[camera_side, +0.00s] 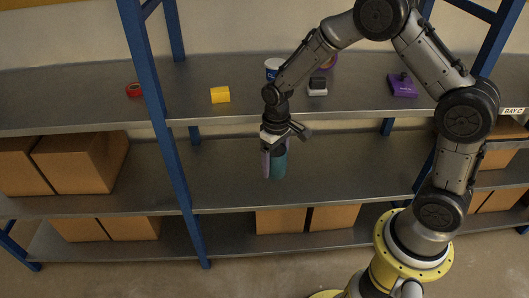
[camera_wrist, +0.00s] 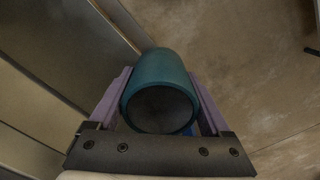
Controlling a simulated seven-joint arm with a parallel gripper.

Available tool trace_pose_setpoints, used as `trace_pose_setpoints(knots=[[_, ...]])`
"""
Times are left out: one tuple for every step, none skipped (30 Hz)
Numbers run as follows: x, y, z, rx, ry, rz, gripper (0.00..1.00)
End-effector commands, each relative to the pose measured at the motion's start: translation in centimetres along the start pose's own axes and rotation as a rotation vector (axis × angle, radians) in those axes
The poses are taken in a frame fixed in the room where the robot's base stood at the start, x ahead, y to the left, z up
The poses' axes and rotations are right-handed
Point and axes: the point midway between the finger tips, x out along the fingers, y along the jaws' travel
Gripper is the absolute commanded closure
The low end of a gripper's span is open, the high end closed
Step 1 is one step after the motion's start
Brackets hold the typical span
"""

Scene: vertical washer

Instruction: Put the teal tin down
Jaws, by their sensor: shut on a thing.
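The teal tin (camera_side: 278,163) is a teal cylinder held in my gripper (camera_side: 273,150) in the side view. My gripper points down in front of the shelving, and the tin appears upright against the middle shelf behind it. I cannot tell whether its base touches anything. In the wrist view the tin (camera_wrist: 160,85) shows its dark round end and teal side. The purple fingers of my gripper (camera_wrist: 160,105) are shut on it, one on each side.
The upper shelf (camera_side: 350,100) holds a yellow block (camera_side: 220,95), a red roll (camera_side: 134,90), a blue-and-white cup (camera_side: 273,66), a black-and-white item (camera_side: 317,87) and a purple box (camera_side: 402,86). The middle shelf (camera_side: 350,170) is largely clear. Cardboard boxes (camera_side: 85,162) stand left. Blue posts (camera_side: 160,110) divide the bays.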

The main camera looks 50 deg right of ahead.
Motion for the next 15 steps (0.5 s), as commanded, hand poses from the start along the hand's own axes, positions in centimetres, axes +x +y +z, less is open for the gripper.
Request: trace_pose_setpoints(knots=[[-0.1,0.0,-0.1,-0.002,0.002,0.0,0.9],[-0.1,0.0,-0.1,-0.007,0.002,0.0,0.9],[-0.1,0.0,-0.1,-0.018,0.002,0.0,0.9],[-0.1,0.0,0.0,-0.031,0.002,0.0,0.9],[-0.1,0.0,0.1,-0.05,0.002,0.0,0.9],[-0.1,0.0,0.3,-0.083,0.002,0.0,0.9],[-0.1,0.0,0.5,-0.114,0.003,0.0,0.9],[-0.1,0.0,0.8,-0.151,0.002,0.0,0.9],[-0.2,0.0,1.1,-0.208,0.002,0.0,0.9],[-0.4,0.0,1.3,-0.257,0.004,0.0,0.9],[-0.7,0.0,1.4,-0.308,0.005,0.001,0.9],[-1.1,0.0,1.5,-0.38,0.005,0.001,0.9],[-1.6,0.0,1.5,-0.434,0.007,0.001,0.9],[-2.1,0.1,1.5,-0.489,0.008,0.002,0.9],[-2.8,0.2,1.4,-0.559,0.007,0.002,0.9]])
